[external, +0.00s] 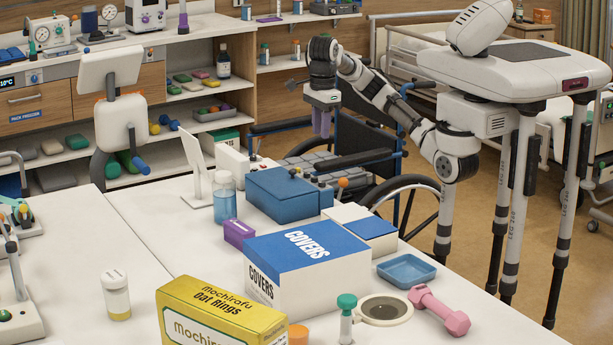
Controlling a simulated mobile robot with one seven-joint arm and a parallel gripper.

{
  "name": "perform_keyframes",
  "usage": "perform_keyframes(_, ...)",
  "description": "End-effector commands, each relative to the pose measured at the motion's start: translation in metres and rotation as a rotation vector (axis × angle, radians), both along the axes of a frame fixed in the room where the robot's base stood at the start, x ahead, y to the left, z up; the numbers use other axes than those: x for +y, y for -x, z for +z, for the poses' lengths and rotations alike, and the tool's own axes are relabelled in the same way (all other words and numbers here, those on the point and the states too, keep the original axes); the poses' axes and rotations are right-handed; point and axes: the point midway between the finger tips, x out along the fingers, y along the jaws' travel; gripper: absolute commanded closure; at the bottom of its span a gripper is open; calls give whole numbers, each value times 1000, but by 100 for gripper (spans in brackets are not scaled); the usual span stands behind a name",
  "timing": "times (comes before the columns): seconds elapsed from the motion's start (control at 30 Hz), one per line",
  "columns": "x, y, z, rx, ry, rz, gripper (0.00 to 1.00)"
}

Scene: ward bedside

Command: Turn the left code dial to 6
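A blue box (283,196) stands on the white table, left of and below my gripper in the external view. Small dark knobs (306,178) show along its top right edge. I cannot tell which one is the left code dial, and no numbers can be read at this size. My gripper (322,128) hangs pointing down above the far side of the table, apart from the box. Its lower end looks purple, and I cannot tell whether its fingers are open or shut.
A white and blue COVERS carton (308,268) stands in front of the box. A blue-liquid bottle (224,200) and a purple block (239,234) stand at its left. A wheelchair (350,150) is behind the table. A blue tray (406,271) and pink dumbbell (438,309) lie at right.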

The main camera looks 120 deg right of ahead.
Motion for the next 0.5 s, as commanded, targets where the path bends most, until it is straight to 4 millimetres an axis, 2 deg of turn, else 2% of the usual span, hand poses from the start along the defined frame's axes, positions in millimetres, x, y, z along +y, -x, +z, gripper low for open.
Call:
perform_keyframes(0.1,-5,8,-5,28,-4,10,72)
perform_keyframes(0.23,-5,8,-20,29,-6,13,72)
perform_keyframes(0.5,-4,8,-77,28,-9,13,72)
